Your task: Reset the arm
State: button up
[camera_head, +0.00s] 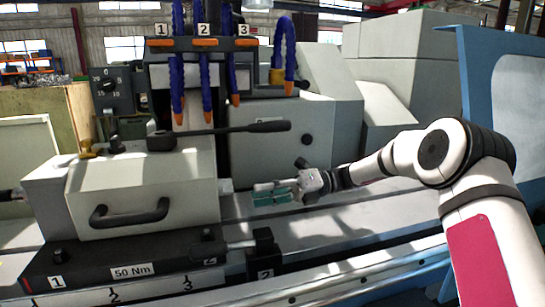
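My arm reaches in from the right edge of the head view, bent at its elbow and stretched to the left. My gripper (262,192) is at the middle of the picture, above the machine bed and just right of the grey housing with the black handle. Its fingers point left. They are small in the picture, and I cannot tell whether they are open or shut or whether the green part at them is a held thing.
The grey housing (110,193) with its black handle (130,213) stands at left. A black lever (225,133) juts right above it. Blue coolant hoses (205,80) hang behind. A black numbered base (130,268) lies in front. A blue-framed panel (510,100) stands at right.

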jog(key=s+d+r+n+t+h+p, duration=0.1)
jog(key=s+d+r+n+h+p, duration=0.15)
jog(key=s+n+h, duration=0.5)
jog(key=s+d+r+n+t+h+p, duration=0.15)
jog(key=s+r+n, duration=0.25)
jog(key=s, duration=0.7)
jog(key=s+d+r+n+t+h+p, duration=0.1)
jog(key=s+d+n+t+h, duration=0.2)
jog(key=s+d+n, duration=0.4)
jog(key=s+d+r+n+t+h+p, duration=0.1)
jog(key=s+d+n+t+h, duration=0.2)
jog(key=s+d, duration=0.7)
jog(key=s+n+h, duration=0.2)
jog(key=s+n, duration=0.2)
jog(key=shift+s+n+p, duration=0.35)
jog(key=shift+p, duration=0.05)
